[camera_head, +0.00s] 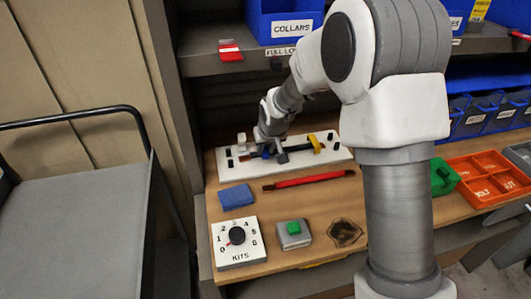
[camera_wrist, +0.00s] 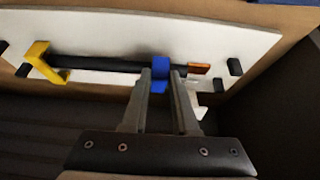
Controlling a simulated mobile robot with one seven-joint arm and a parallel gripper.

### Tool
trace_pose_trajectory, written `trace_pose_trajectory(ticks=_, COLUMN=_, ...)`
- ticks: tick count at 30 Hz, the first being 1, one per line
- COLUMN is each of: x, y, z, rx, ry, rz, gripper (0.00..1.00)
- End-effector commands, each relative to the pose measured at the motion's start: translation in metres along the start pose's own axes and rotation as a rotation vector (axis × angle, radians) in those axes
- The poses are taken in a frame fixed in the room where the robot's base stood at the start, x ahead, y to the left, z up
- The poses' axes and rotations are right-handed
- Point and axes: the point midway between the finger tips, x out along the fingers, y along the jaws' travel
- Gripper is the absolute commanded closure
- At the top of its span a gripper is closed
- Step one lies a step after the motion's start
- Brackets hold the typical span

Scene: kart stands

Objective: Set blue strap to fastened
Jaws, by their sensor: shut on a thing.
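The white board (camera_head: 333,153) lies at the back of the bench, with a dark bar across it; it also fills the top of the wrist view (camera_wrist: 235,42). The blue strap (camera_wrist: 160,70) crosses the dark bar (camera_wrist: 105,66) near its orange-brown end (camera_wrist: 198,70). In the head view the blue strap (camera_head: 266,153) is small and partly covered by my gripper (camera_head: 270,151). My gripper's fingertips (camera_wrist: 162,74) are shut on the blue strap, one on each side. Whether the strap's free end is fastened is hard to tell.
A yellow strap (camera_head: 315,144) stands over the bar's other end. A white piece (camera_wrist: 194,86) is close beside one finger. In front lie a red rod (camera_head: 308,180), a blue cloth (camera_head: 236,196), a dial box (camera_head: 239,243) and a green-button box (camera_head: 294,233).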

Motion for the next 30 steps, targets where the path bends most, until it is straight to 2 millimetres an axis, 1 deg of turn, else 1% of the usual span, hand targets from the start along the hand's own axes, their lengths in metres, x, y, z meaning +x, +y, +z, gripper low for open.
trace_pose_trajectory(ticks=1, x=0.006, y=0.000, z=0.004, rx=0.000, ry=0.020, rz=0.000, gripper=1.00)
trace_pose_trajectory(ticks=14, x=0.011, y=0.000, z=0.014, rx=0.000, ry=0.162, rz=0.000, gripper=1.00)
trace_pose_trajectory(ticks=21, x=0.011, y=0.000, z=0.016, rx=0.000, ry=0.219, rz=-0.001, gripper=1.00)
trace_pose_trajectory(ticks=30, x=0.008, y=0.000, z=0.015, rx=0.001, ry=0.229, rz=-0.001, gripper=1.00)
